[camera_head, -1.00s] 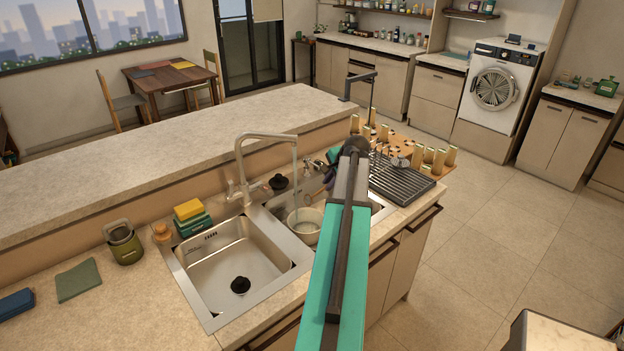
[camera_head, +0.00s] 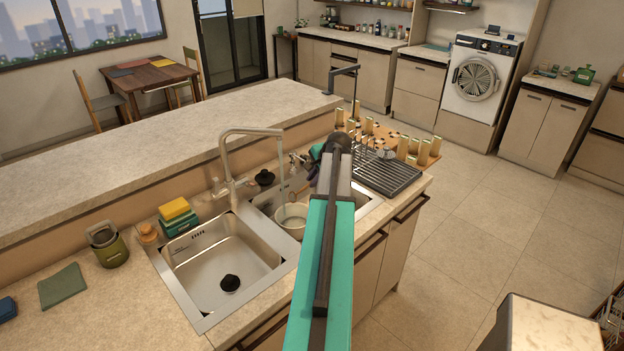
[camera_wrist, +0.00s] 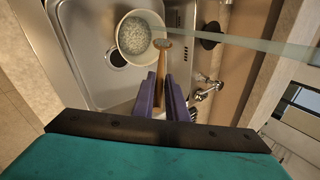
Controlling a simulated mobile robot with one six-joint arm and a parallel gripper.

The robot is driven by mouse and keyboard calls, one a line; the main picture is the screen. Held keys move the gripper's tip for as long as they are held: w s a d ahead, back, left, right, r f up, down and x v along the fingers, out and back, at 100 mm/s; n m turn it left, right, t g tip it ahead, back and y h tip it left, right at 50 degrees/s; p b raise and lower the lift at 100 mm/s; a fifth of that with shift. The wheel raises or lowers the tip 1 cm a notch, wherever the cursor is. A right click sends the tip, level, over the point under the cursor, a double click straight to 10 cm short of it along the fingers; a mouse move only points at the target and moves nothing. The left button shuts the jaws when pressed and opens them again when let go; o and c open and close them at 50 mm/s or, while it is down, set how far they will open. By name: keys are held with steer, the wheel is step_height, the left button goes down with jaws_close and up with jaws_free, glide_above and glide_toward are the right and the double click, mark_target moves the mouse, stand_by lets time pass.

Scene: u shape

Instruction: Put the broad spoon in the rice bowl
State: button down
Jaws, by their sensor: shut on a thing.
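The rice bowl (camera_head: 291,215) is pale and round and sits in the right sink basin. In the wrist view the bowl (camera_wrist: 121,40) shows a speckled whitish content inside. My gripper (camera_wrist: 163,84) has dark purple fingers shut on the handle of a wooden spoon (camera_wrist: 161,62), taken to be the broad spoon. The spoon's head lies close to the bowl's rim in the picture; I cannot tell whether they touch. In the head view my gripper (camera_head: 316,152) is above the far side of the right basin, partly hidden by my arm, and the spoon is not clear.
The tap (camera_head: 226,165) arches over the sink, with a pale stream (camera_wrist: 240,42) running down toward the bowl. A dark dish rack (camera_head: 390,178) and a wooden board with upright pegs (camera_head: 405,146) stand to the right.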

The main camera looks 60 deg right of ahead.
step_height(320, 180, down, 15)
steer(key=b, duration=0.8)
stand_by(0.6)
steer(key=shift+r, duration=0.1)
steer(key=c, duration=1.7)
jaws_free()
steer(key=shift+a, duration=0.1)
steer(key=s+a, duration=0.1)
steer(key=s, duration=0.2)
steer(key=s+a, duration=0.1)
steer(key=shift+s+a, duration=0.3)
steer(key=shift+s, duration=0.05)
